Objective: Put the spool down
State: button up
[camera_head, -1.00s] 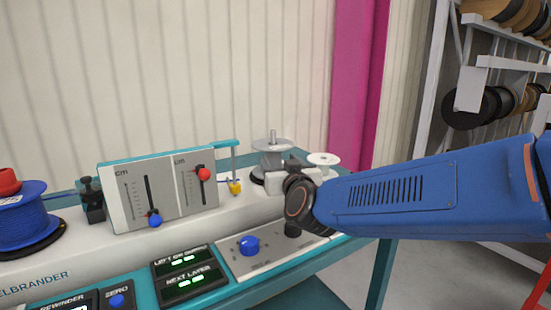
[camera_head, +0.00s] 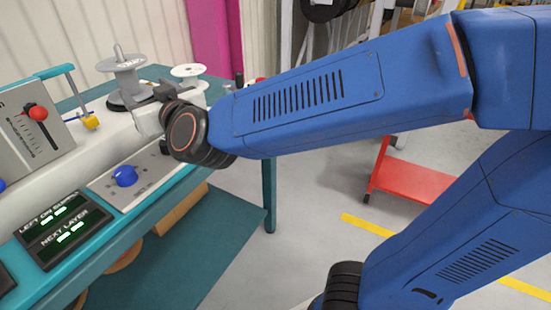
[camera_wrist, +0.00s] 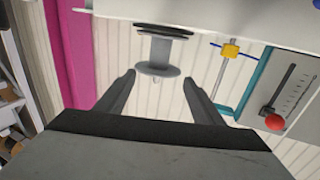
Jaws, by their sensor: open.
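A grey spool (camera_head: 124,80) stands upright on a spindle over a black round base on the bench's far end. In the wrist view, where the scene appears upside down, the grey spool (camera_wrist: 158,50) lies between my two spread fingers, with a visible gap to each. My gripper (camera_wrist: 159,77) is open and holds nothing. In the head view my gripper (camera_head: 158,92) is just right of the spool, at about its height, and is partly hidden by my wrist.
A smaller white spool (camera_head: 188,71) stands behind my gripper. A slider panel (camera_head: 30,135) and a yellow guide block (camera_head: 90,122) are to the left. The teal bench (camera_head: 185,176) has a blue knob (camera_head: 125,176). A red cart (camera_head: 410,186) stands on the floor.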

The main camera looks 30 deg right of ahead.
jog(key=s+d+f+g, duration=0.1)
jog(key=d, duration=0.1)
jog(key=s+d+f+g, duration=0.1)
jog(key=d+f, duration=0.1)
jog(key=s+d+f+n+g+y, duration=0.1)
jog(key=d+f+g, duration=0.1)
jog(key=d, duration=0.1)
jog(key=shift+s+f, duration=0.25)
jog(key=s+d+f+g+h, duration=0.2)
jog(key=s+d+f+g, duration=0.1)
jog(key=s+d+f, duration=0.3)
jog(key=shift+s+d+f+m+g, duration=0.35)
jog(key=shift+d+f, duration=0.35)
jog(key=shift+d, duration=0.55)
jog(key=shift+o, duration=0.4)
jog(key=s+d+f+m+g+h, duration=0.1)
jog(key=s+d+f+g+h, duration=0.1)
jog(key=s+d+f, duration=0.2)
jog(key=s+d+f+m+g+h, duration=0.2)
jog(key=s+d+f, duration=0.1)
jog(key=s+d, duration=0.5)
jog(key=shift+s+d+f+g, duration=0.25)
jog(key=shift+s+f+g, duration=0.15)
jog(key=shift+s, duration=0.45)
